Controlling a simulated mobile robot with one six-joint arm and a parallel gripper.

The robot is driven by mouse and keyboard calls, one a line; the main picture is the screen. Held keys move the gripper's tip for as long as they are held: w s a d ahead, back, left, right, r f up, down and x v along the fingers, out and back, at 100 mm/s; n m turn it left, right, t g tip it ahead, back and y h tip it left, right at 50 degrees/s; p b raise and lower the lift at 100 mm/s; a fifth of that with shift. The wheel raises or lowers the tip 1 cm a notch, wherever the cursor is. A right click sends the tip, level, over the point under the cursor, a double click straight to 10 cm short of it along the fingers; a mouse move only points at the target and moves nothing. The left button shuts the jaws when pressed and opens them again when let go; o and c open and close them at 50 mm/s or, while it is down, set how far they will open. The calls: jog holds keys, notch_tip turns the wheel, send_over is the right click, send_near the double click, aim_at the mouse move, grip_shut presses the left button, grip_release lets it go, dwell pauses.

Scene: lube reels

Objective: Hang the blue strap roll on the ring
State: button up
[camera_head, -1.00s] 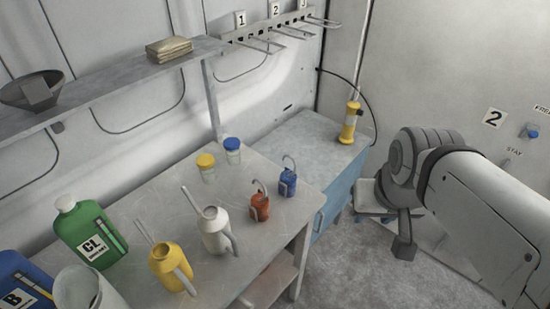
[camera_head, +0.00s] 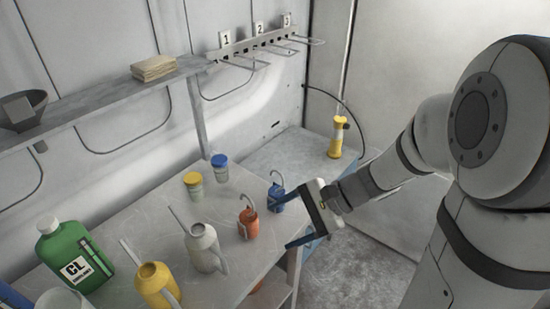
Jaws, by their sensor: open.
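The blue strap roll (camera_head: 276,198) stands near the right edge of the grey bench, with a curved metal hook on top. My gripper (camera_head: 285,222) is open and empty, its fingers pointing left over the bench edge. Its upper finger overlaps the right side of the blue roll in the picture; I cannot tell whether they touch. An orange strap roll (camera_head: 248,224) with a similar hook stands in front and to the left, just beyond the fingers. The wall rail (camera_head: 250,42) carries several long wire loops under labels 1, 2 and 3; all look empty.
The bench (camera_head: 228,283) also holds a white can (camera_head: 204,249), a yellow can (camera_head: 156,286), a green CL jug (camera_head: 75,259), and yellow-lidded (camera_head: 193,186) and blue-lidded (camera_head: 220,168) jars. A yellow lamp-like object (camera_head: 337,138) stands behind. A shelf (camera_head: 105,95) runs along the wall.

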jog(key=w+f+m+t+y, duration=0.45)
jog(key=w+m, duration=0.35)
jog(key=w, duration=0.2)
jog(key=m+t+b, duration=0.2)
jog(key=m+t, duration=0.5)
send_near(270, 189)
jog(key=shift+w+a+r+g+h, duration=0.25)
jog(key=shift+w+a+h, duration=0.1)
jog(key=shift+w+a, duration=0.25)
jog(key=shift+w+a+f, duration=0.1)
jog(key=shift+w+f, duration=0.1)
jog(key=p+x, duration=0.2)
jog(key=x, duration=0.5)
jog(key=shift+w+a+f+p, duration=0.15)
jog(key=shift+w+a+p, duration=0.1)
jog(key=shift+a+p, duration=0.05)
jog(key=c, duration=1.2)
